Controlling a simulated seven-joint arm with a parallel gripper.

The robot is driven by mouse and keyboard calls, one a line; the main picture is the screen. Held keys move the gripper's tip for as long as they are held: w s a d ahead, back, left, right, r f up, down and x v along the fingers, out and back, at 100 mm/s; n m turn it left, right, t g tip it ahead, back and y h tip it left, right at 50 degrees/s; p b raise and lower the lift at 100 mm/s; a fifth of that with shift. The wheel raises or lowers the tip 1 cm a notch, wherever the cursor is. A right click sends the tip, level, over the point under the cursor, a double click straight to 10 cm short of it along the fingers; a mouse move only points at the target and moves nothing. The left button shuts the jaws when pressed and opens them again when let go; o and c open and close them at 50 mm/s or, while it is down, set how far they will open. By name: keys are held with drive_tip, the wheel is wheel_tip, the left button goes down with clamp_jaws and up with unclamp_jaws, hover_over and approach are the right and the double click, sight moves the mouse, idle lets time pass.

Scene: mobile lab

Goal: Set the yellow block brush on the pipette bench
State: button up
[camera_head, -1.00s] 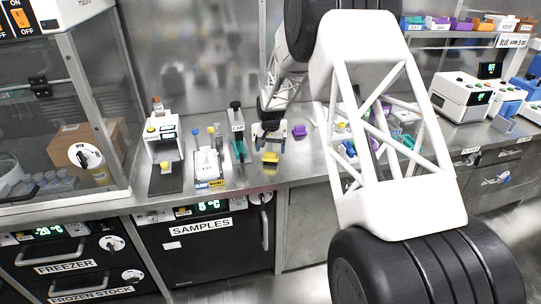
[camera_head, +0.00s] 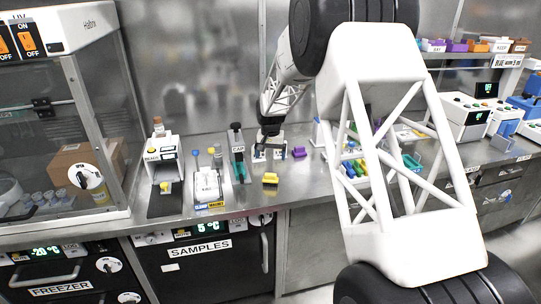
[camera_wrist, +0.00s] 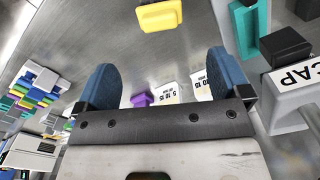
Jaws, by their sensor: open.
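The yellow block brush (camera_head: 270,179) lies on the steel bench top (camera_head: 305,185), near its front edge. It also shows at the top of the wrist view (camera_wrist: 158,15), beyond the fingertips and apart from them. My gripper (camera_head: 270,151) is behind the brush in the head view. Its two blue fingers stand wide apart in the wrist view (camera_wrist: 163,75), with nothing held between them. No label in view marks a pipette bench, so I cannot tell which bench that is.
A purple block (camera_head: 299,152) lies right of my gripper. Several coloured items stand farther right, partly behind my arm. Bare steel lies right of the brush.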

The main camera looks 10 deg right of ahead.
drive_tip(key=s+a+r+n+t, duration=0.1)
drive_tip(key=s+r, duration=0.8)
drive_tip(key=s, duration=0.3)
drive_tip(key=s+a+r+n, duration=0.1)
drive_tip(key=s+a+r, duration=0.1)
drive_tip(key=s+r, duration=0.9)
drive_tip(key=s+a+f+n+t, duration=0.1)
drive_tip(key=s+n, duration=0.1)
drive_tip(key=s, duration=3)
drive_tip(key=shift+s+a+f+t, duration=0.2)
drive_tip(key=shift+s+a+t, duration=0.1)
drive_tip(key=shift+s+a, duration=0.1)
